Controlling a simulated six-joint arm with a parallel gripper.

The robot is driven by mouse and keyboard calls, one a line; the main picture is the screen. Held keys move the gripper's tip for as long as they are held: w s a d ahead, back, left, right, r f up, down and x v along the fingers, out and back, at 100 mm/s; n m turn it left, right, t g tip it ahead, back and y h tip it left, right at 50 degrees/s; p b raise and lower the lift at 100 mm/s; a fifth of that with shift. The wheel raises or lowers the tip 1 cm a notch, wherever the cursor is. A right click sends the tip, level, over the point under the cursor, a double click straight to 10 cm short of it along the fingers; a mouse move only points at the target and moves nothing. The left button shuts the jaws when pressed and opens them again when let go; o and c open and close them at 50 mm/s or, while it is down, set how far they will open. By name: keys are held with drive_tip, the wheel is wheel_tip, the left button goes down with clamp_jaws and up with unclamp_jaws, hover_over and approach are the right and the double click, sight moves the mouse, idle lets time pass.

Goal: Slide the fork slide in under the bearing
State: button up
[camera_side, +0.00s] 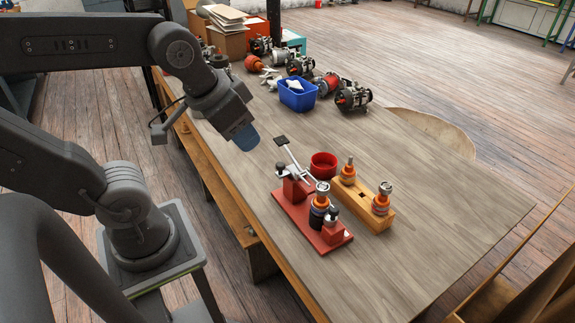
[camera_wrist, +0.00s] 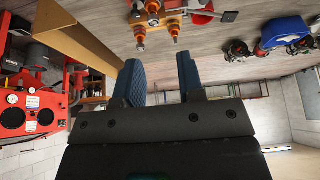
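A red fixture (camera_side: 290,213) stands on the bench in the side view. An upright rotor (camera_side: 319,212) with dark and copper bands stands in it, with a silver ring, apparently the bearing (camera_side: 322,187), at its top. Beside the rotor is a small red block with a grey knob (camera_side: 332,214); I cannot tell whether this is the fork slide. A lever with a black pad (camera_side: 281,140) rises from the fixture's rear post. My gripper (camera_side: 246,138) is above the bench, left of and apart from the fixture. In the wrist view its blue fingers (camera_wrist: 160,80) are apart with nothing between them.
A wooden block (camera_side: 350,202) holding upright parts stands right of the fixture, with a red round dish (camera_side: 323,164) behind. A blue bin (camera_side: 297,95) and several alternators lie farther back. The right side of the bench (camera_side: 440,200) is clear.

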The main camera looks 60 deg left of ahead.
drive_tip(key=w+a+n+g, duration=0.1)
drive_tip(key=w+a+g, duration=0.1)
drive_tip(key=w+a, duration=0.3)
drive_tip(key=n+g, duration=0.1)
drive_tip(key=g, duration=0.2)
hover_over(280, 164)
wheel_tip(280, 164, down, 5)
wheel_tip(280, 164, down, 13)
drive_tip(key=shift+f, duration=0.15)
drive_tip(key=shift+c, duration=0.3)
clamp_jaws()
